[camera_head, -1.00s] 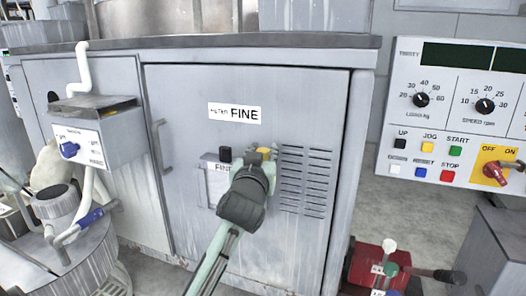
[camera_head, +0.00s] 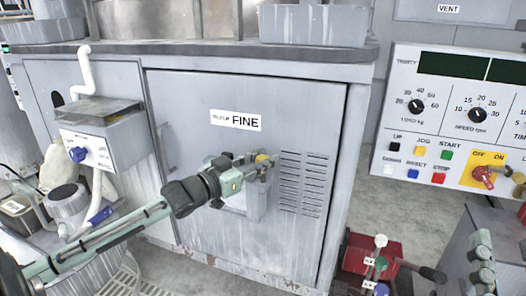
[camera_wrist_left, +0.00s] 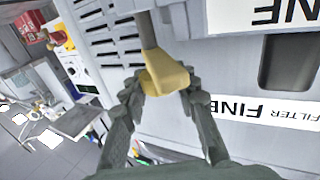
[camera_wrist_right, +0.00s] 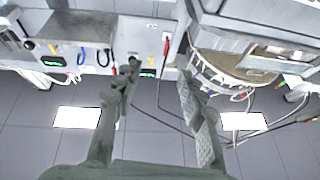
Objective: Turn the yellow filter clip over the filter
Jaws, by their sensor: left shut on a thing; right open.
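The yellow filter clip (camera_head: 262,158) is on the front of the grey cabinet, below the FINE label. It shows large in the left wrist view (camera_wrist_left: 166,76), at the end of a grey stem. My left gripper (camera_head: 258,166) is shut on the clip, with a finger on each side of it. The filter housing (camera_head: 238,203) is a pale box on the door, partly hidden behind my gripper. Its FILTER FINE label (camera_wrist_left: 265,112) shows in the left wrist view. My right gripper (camera_wrist_right: 147,90) is open and empty in the right wrist view, away from the clip.
A vent grille (camera_head: 303,182) lies right of the clip. A control panel (camera_head: 450,125) with knobs and buttons stands at the right. A grey box with a blue knob (camera_head: 78,154) juts out at the left. A red box with levers (camera_head: 372,258) stands on the floor.

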